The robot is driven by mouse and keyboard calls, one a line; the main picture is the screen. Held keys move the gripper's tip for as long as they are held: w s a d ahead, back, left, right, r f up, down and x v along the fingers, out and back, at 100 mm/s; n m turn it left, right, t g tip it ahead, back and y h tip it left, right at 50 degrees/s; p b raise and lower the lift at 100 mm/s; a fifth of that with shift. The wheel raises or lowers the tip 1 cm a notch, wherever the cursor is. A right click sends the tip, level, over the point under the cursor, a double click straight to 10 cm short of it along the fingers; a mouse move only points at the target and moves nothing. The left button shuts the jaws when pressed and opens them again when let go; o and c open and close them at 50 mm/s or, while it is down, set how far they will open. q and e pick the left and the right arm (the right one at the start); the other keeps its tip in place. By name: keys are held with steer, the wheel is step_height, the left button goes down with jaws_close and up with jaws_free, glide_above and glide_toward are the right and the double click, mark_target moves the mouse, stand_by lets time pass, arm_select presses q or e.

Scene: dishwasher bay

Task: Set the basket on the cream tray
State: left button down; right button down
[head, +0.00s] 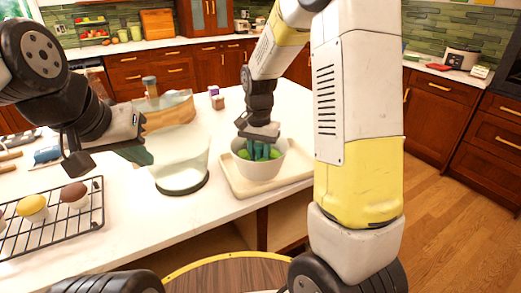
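A white, round, bowl-like container (260,168), the only thing here that could be the basket, stands upright on or just above the cream tray (295,177). Green items (275,153) show inside it. I cannot tell whether its base touches the tray. My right gripper (258,151) points down into the container, its teal fingers among the green items. Its fingertips are partly hidden, so its grip is unclear. My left gripper (107,160) is open and empty over the counter at the left, between the wire rack and a clear glass vessel.
The large clear glass vessel (183,172) with a dark base ring stands left of the tray. Small purple-topped jars (216,98) stand behind. The white counter (235,208) has clear room in front.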

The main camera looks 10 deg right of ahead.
steer(key=w+d, duration=0.2)
steer(key=w, duration=0.1)
steer(key=w+d, duration=0.1)
steer(key=w, duration=0.1)
steer(key=shift+w+d+f, duration=0.15)
steer(key=shift+d+f, duration=0.15)
steer(key=shift+d, duration=0.1)
steer(key=shift+w+d+f, duration=0.1)
steer(key=shift+w+f, duration=0.05)
steer(key=shift+f, duration=0.75)
steer(key=shift+w+d+f, duration=0.1)
steer(key=shift+f, duration=0.8)
steer(key=shift+f, duration=0.1)
steer(key=c, duration=1.1)
jaws_free()
steer(key=shift+o, duration=0.2)
